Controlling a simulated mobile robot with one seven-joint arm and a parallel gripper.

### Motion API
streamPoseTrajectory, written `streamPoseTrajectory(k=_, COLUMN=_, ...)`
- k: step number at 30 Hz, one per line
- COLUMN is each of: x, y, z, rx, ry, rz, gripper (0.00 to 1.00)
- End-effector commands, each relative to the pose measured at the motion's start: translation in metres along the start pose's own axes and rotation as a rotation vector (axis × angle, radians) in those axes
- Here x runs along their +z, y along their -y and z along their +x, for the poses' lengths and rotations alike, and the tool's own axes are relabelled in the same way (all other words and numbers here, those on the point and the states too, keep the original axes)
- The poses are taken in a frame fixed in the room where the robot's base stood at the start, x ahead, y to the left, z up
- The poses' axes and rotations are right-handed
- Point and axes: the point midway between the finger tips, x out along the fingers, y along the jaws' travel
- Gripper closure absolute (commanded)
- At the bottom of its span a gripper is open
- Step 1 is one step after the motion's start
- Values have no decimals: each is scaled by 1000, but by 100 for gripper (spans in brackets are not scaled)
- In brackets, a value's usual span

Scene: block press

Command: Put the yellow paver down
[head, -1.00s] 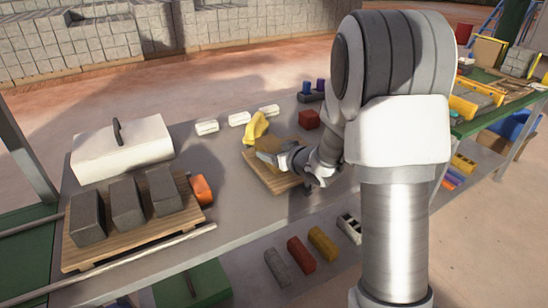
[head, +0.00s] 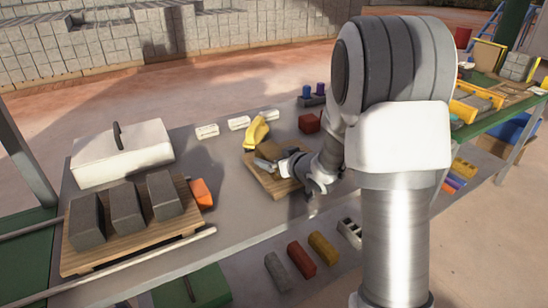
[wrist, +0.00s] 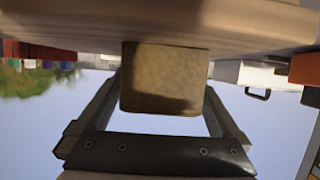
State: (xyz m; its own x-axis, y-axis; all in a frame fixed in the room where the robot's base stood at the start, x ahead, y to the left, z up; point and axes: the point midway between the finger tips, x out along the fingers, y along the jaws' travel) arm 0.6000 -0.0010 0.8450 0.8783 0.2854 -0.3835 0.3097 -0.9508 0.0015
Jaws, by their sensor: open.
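The yellow paver (head: 270,152), dull tan-yellow in this light, rests on a small wooden board (head: 262,180) on the grey table. My gripper (head: 267,162) is at the board from the near right side, with its fingers by the paver. In the wrist view the paver (wrist: 165,80) sits between the two spread fingers of my gripper (wrist: 163,97), against the pale board surface across the top of the picture. A gap shows beside the paver at the right finger. The paver's far side is hidden.
A bright yellow curved object (head: 257,131) stands right behind the paver. A red block (head: 309,123) and white blocks (head: 239,122) lie further back. Left are a white lidded box (head: 122,153), a pallet (head: 140,240) of grey blocks and an orange item (head: 202,193).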

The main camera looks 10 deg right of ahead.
Motion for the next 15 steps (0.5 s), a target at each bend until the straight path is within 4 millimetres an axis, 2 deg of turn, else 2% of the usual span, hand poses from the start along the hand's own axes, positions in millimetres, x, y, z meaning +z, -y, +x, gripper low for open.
streamPoseTrajectory(k=9, x=-3, y=-2, z=-69, rx=4, ry=-1, rz=3, gripper=0)
streamPoseTrajectory(k=15, x=-2, y=-1, z=-102, rx=2, ry=0, rz=2, gripper=0)
